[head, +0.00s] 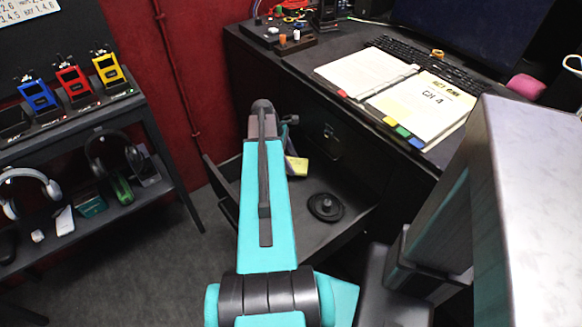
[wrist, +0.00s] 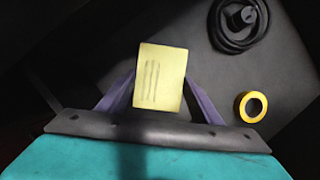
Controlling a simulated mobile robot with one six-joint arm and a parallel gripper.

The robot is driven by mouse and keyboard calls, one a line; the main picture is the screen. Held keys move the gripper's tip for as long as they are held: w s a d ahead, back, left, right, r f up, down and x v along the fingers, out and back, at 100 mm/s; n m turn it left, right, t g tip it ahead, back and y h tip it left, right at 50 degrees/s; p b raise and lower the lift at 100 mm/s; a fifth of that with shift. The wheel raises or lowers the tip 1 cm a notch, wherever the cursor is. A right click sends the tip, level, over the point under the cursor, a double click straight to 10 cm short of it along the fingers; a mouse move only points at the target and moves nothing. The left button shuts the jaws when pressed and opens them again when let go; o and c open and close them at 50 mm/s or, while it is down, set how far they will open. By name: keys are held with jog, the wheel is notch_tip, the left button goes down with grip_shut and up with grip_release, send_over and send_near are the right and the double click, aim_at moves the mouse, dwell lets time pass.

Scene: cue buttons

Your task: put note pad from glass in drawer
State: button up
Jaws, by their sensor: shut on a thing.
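The note pad (wrist: 160,77) is a yellow rectangle with dark lines. It sits between the two purple fingers of my gripper (wrist: 161,86), which is shut on it. In the head view the note pad (head: 298,167) shows just right of my arm, over the open drawer (head: 345,184). The drawer's dark floor (wrist: 212,72) lies below the pad in the wrist view. The pad seems held above the floor, but the exact gap is unclear. My arm hides most of the gripper in the head view. I cannot make out a glass.
A coiled black cable (head: 326,206) lies in the drawer, with a yellow tape roll (wrist: 252,106) near it. Bare drawer floor lies around them. The desk (head: 270,55) above holds an open binder (head: 425,105) and keyboard. A shelf (head: 75,130) stands left.

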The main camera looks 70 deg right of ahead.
dwell(0.3)
jog(key=shift+f, duration=1.75)
jog(key=shift+f, duration=0.15)
jog(key=o, duration=1.1)
jog(key=v, duration=1.2)
jog(key=shift+r, duration=0.2)
